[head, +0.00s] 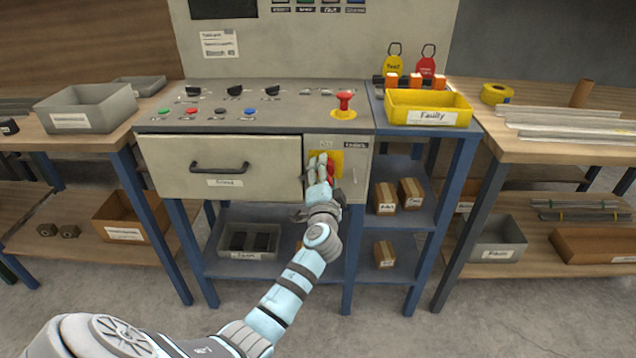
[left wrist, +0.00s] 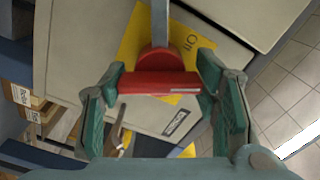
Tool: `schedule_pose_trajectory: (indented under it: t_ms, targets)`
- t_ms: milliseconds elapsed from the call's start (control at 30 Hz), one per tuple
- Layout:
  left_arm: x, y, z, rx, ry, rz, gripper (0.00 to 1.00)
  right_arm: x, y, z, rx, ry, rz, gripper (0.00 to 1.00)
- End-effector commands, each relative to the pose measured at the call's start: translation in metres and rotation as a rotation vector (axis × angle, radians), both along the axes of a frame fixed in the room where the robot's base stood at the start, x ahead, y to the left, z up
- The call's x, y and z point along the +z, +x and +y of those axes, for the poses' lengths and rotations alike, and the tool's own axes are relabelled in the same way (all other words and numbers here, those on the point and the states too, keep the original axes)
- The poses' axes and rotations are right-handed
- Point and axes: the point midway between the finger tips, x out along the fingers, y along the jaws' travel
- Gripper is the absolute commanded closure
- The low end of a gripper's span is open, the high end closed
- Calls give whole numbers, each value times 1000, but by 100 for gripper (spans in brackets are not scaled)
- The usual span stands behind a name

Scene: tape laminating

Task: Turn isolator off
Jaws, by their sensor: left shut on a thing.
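The isolator is a red rotary handle (head: 331,171) on a yellow plate (head: 341,157), on the front panel right of the drawer. My left gripper (head: 319,162) reaches up to it and partly hides it in the head view. In the left wrist view the red handle (left wrist: 160,82) lies crosswise between the two fingers of my left gripper (left wrist: 160,92), which is shut on it. Lettering shows on the yellow plate (left wrist: 187,42) beside the handle, but most of it is covered. My right gripper is not in view.
A red emergency stop button (head: 345,103) stands on the console just above. A closed drawer (head: 240,180) with a black handle is at the left. A yellow bin (head: 430,107) marked Faulty and hanging tags (head: 427,62) are at the right. Cartons (head: 411,192) sit on the shelf below.

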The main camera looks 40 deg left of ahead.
Motion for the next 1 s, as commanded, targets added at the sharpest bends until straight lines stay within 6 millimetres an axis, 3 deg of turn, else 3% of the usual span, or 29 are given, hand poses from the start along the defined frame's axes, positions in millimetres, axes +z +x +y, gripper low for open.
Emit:
schedule_pose_trajectory:
  t_ms: [100, 400, 1000]
  targets:
    - [-3, 0, -1, -2, -91, -61, 94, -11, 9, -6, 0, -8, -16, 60]
    - [-3, 0, 0, -1, -331, -214, 94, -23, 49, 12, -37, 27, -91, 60]
    - [-2, 0, 0, -1, -781, -500, 94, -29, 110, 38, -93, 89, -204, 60]
